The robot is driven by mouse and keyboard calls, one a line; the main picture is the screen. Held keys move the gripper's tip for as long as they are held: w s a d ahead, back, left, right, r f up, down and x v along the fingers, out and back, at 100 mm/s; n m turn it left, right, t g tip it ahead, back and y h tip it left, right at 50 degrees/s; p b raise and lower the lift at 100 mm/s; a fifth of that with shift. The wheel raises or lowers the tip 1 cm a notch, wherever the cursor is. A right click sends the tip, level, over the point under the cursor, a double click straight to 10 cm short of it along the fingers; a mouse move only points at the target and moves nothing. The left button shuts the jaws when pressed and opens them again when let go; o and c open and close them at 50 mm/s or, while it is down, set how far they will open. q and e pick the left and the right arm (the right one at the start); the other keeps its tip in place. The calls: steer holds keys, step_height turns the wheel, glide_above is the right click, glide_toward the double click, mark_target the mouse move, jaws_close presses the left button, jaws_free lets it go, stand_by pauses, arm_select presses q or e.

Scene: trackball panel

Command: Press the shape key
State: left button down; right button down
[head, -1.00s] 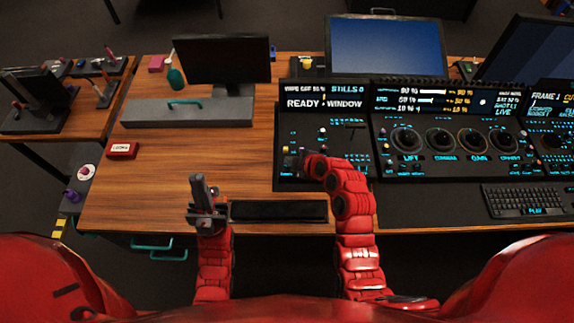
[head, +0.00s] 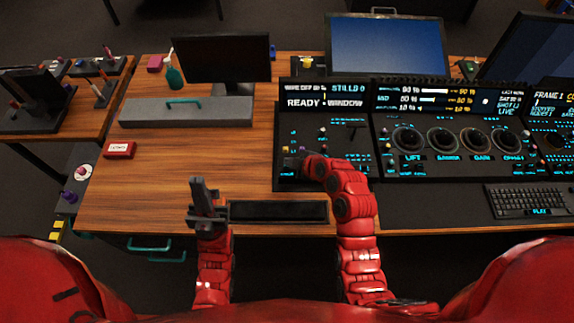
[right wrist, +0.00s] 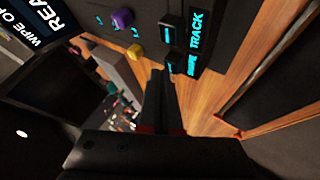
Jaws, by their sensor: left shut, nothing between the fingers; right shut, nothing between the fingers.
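The left panel (head: 345,172) carries small keys and a trackball area at its near left. In the right wrist view, two black keys stand beside the glowing labels: the upper key (right wrist: 168,33) by TRACK, and the lower key (right wrist: 172,62) by a smaller label that appears to read SHAPE. My right gripper (right wrist: 160,75) is shut and empty, its tips close to the lower key; I cannot tell whether they touch. In the head view my right gripper (head: 291,165) is over the panel's near left corner, and the keys there are partly hidden. My left gripper (head: 198,186) is shut and empty, pointing up.
A purple knob (right wrist: 122,18) and a yellow knob (right wrist: 135,51) sit near the keys. A screen reading READY (head: 320,102) stands behind them. A black tray (head: 278,211) lies at the table's front edge. The wooden table (head: 200,150) is mostly clear left of the panel.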

steer(key=shift+f+b, duration=0.5)
steer(key=shift+b, duration=0.2)
stand_by(0.5)
stand_by(0.3)
steer(key=shift+r, duration=0.95)
steer(key=shift+r, duration=0.1)
steer(key=shift+r, duration=2.45)
